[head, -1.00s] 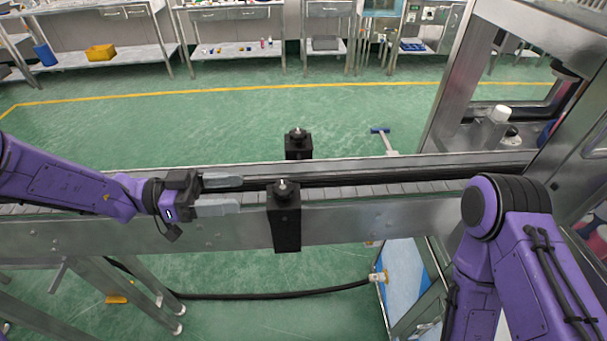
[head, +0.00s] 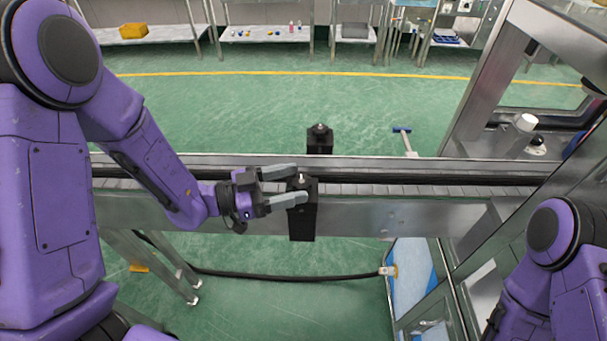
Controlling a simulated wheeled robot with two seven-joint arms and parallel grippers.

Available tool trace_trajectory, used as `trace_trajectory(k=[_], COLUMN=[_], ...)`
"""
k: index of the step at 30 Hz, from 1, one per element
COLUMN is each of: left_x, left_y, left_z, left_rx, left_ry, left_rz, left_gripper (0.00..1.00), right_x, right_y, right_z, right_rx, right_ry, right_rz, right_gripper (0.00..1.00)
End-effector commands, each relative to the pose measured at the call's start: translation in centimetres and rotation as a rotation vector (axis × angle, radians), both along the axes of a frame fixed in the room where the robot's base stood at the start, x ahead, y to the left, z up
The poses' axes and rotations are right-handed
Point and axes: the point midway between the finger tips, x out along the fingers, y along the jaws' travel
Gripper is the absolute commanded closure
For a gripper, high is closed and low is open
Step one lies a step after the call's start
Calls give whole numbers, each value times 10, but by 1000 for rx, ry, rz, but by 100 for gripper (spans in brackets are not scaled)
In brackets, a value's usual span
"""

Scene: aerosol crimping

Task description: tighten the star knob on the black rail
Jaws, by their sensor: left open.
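A near black block (head: 303,220) stands on the front side of the conveyor, with a small metal stud (head: 301,177) on top. A similar far black block (head: 320,142) stands on the back side. No clear star shape can be made out on either. A long black rail (head: 420,178) runs along the conveyor. My left gripper (head: 300,184) is open at the near block's top, its two grey fingers on either side of the stud. I cannot tell whether they touch the block. My right gripper is out of view.
The slatted conveyor (head: 400,190) crosses the view, with its steel side wall below. A metal machine frame (head: 480,95) stands at the right. A black cable (head: 290,276) lies under the conveyor. Benches stand at the back, beyond open green floor.

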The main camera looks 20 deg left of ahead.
Motion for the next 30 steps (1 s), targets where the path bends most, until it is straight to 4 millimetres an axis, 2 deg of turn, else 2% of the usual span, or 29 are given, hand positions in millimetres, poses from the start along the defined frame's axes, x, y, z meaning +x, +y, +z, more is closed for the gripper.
trace_trajectory(k=[3, 6, 14, 16, 19, 23, 30], left_x=[11, 15, 17, 17, 17, 17, 18], left_y=[-16, -23, -26, -26, -26, -25, -25], left_z=[2, 1, 0, 0, 0, 0, -1], left_rx=[2, 0, -1, -1, -1, -2, -2], left_ry=[0, 1, 0, 0, 0, 0, -1], left_rz=[-2, -1, 0, 0, 0, -8, -127], left_gripper=[31, 31, 31, 48, 80, 82, 81], right_x=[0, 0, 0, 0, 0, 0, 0], right_y=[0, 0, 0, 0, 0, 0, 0], right_z=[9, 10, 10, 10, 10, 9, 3], right_rx=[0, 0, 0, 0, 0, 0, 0], right_ry=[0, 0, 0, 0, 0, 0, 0], right_rz=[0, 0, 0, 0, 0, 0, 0], right_gripper=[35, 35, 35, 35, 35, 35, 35])
